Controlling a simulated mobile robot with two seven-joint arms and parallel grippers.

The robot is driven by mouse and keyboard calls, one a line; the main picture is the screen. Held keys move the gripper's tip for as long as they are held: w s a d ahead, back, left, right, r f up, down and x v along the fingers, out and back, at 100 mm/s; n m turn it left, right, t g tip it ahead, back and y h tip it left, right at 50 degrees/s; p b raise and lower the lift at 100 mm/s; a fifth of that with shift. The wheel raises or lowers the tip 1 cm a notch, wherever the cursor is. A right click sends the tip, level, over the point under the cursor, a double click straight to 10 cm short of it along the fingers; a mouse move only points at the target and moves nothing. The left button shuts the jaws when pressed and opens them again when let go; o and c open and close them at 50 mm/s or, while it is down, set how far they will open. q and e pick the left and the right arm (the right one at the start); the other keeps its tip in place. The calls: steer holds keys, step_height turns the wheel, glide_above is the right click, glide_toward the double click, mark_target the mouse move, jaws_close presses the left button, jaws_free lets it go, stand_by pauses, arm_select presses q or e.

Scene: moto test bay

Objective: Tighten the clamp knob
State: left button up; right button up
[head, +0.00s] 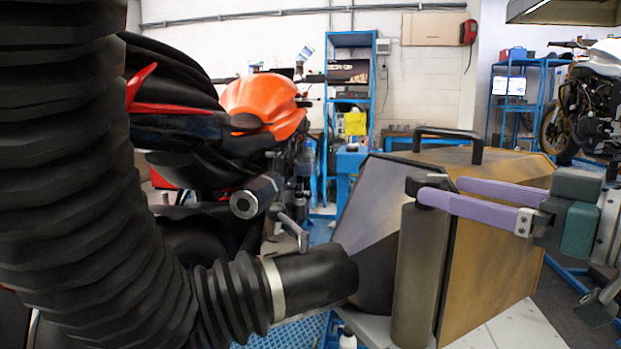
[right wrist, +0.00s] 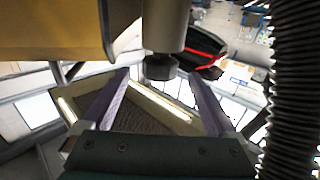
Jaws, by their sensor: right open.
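The dark clamp knob (head: 418,183) sits on top of an upright grey cylindrical post (head: 415,275) in front of a brown-gold box. In the right wrist view the knob (right wrist: 160,67) hangs upside down below the grey post (right wrist: 165,25). My right gripper (head: 444,190) comes in from the right with two purple fingers, level with the knob. It is open. In the right wrist view the knob lies between the fingertips (right wrist: 158,74), with a gap on each side. The near finger partly covers the knob in the head view. I do not see my left gripper.
A thick black corrugated hose (head: 80,180) fills the left side and ends in a black cuff (head: 315,278) at the box (head: 505,265). The box has a black top handle (head: 447,133). A motorcycle with an orange tank (head: 265,105) stands behind the hose.

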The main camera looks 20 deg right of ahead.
mark_target(413, 179)
steer(key=x, duration=0.6)
steer(key=shift+w, duration=0.15)
steer(key=shift+b+x, duration=0.35)
steer(key=shift+x, duration=0.45)
steer(key=shift+a, duration=0.1)
steer(key=shift+c, duration=0.2)
steer(key=c, duration=1.3)
steer(key=m+h+p, duration=0.2)
steer(key=h+p, duration=0.1)
steer(key=p, duration=0.3)
steer(key=d+m+h+p, duration=0.1)
steer(key=m+h+p, duration=0.1)
steer(key=h+p, duration=0.2)
steer(key=shift+d+m+t+p, duration=0.15)
steer(key=shift+m+t+p, duration=0.2)
steer(key=shift+p, duration=1.45)
steer(key=o, duration=1.3)
